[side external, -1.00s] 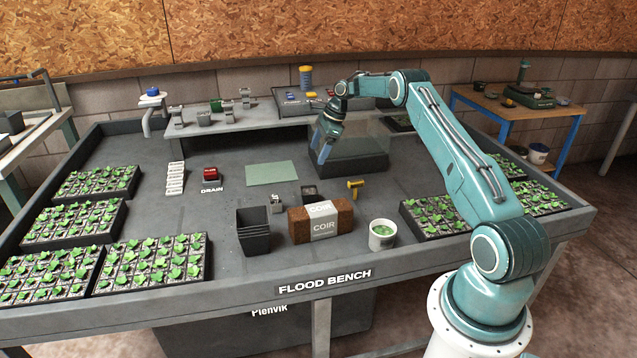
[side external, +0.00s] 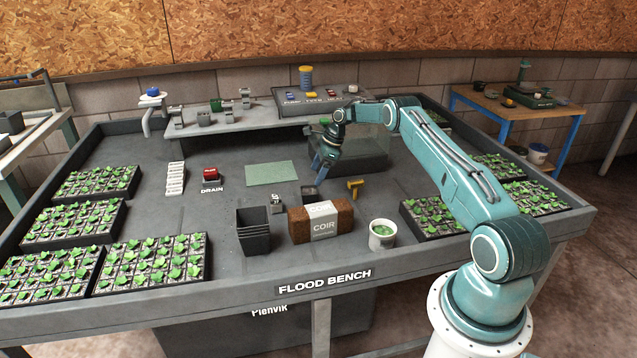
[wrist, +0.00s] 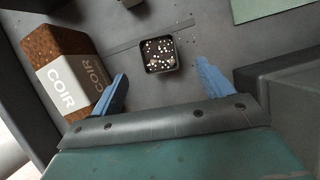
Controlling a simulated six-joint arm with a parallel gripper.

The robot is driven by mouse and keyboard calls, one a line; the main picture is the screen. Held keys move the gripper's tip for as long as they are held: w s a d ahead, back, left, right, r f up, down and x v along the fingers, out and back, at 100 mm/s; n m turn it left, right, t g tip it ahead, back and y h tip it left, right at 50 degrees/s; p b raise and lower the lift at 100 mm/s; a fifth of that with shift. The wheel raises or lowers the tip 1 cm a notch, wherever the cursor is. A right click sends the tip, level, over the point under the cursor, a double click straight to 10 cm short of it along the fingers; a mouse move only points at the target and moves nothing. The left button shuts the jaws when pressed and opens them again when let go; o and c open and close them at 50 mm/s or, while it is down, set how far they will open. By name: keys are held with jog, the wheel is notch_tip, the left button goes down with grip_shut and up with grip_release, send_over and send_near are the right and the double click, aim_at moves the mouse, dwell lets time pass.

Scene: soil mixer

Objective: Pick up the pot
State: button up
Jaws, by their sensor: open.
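The pot is a small square black pot (wrist: 160,54) filled with dark soil and white specks. In the wrist view it lies ahead of and between the two blue fingers. In the side view the pot (side external: 309,194) stands on the bench behind the coir brick. My gripper (wrist: 160,88) is open and empty, with its fingers wide apart. In the side view my gripper (side external: 318,172) points down, close above and slightly behind the pot. I cannot see any contact between them.
The coir brick (side external: 321,222) stands just in front of the pot. A green mat (side external: 272,173) lies left.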

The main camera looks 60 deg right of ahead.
aim_at(308, 192)
jog(key=shift+x, duration=1.55)
jog(key=shift+f, duration=0.1)
jog(key=shift+x, duration=2.5)
jog(key=shift+s+a, duration=0.1)
jog(key=shift+a, duration=0.05)
jog(key=c, duration=1)
